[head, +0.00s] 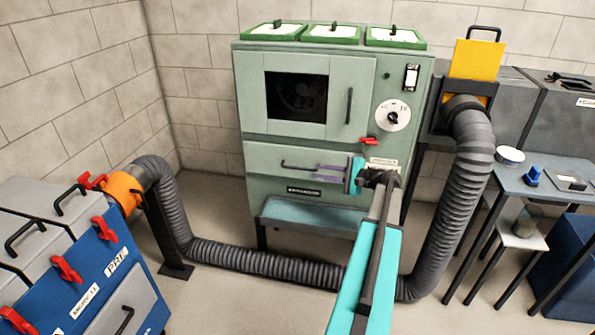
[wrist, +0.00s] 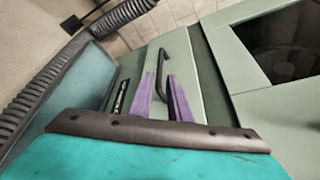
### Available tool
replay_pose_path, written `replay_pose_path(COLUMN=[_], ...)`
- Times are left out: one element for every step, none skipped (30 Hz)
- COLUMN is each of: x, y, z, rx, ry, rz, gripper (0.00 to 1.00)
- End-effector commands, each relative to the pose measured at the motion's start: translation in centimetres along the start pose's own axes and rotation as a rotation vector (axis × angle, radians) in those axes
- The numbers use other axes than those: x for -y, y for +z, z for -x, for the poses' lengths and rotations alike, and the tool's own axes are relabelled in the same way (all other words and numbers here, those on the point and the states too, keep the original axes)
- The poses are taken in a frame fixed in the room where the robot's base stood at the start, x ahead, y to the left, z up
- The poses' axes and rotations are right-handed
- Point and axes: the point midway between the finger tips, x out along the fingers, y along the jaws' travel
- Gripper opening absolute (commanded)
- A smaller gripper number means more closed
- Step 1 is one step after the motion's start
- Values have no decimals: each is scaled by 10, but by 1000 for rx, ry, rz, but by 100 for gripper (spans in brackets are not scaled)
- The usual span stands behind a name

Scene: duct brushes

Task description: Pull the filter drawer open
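The filter drawer (head: 262,160) is a wide pale-green front low on the green cabinet and looks shut. It also shows in the wrist view (wrist: 188,62). Its black bar handle (head: 298,165) lies across the front, and in the wrist view the handle (wrist: 177,60) runs down to the fingertips. My gripper (head: 319,171) has two purple fingers, spread apart, reaching in from the right. In the wrist view the fingertips (wrist: 160,76) lie on either side of the handle's near end, with some gap between them. I cannot tell whether they touch it.
A teal tray (head: 300,214) juts out below. A ribbed grey hose (head: 270,264) crosses the floor in front. A blue unit (head: 110,265) stands left, a side table (head: 550,177) right.

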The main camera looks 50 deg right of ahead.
Motion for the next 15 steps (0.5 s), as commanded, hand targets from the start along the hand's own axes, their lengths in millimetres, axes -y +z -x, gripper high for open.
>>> replay_pose_path(x=[0,0,0,0,0,0,0,0,0,0,0,0,0,0,0], y=[-1,-1,-1,-1,-1,-1,-1,-1,-1,-1,-1,-1,-1,-1,-1], z=[-8,-12,-18,-23,-27,-32,-37,-41,-47,-51,-55,-61,-66,-70,-75], rx=[2,2,2,1,2,2,2,1,1,1,2,2,1,1,1], ry=[1,1,1,1,1,1,1,1,1,1,1,1,0,0,0], rz=[0,0,0,0,0,0,0,0,0,0,0,0,0,0,0], gripper=[17,17,17,17,17,17,17,17,17,17,17,17,17,17,17])
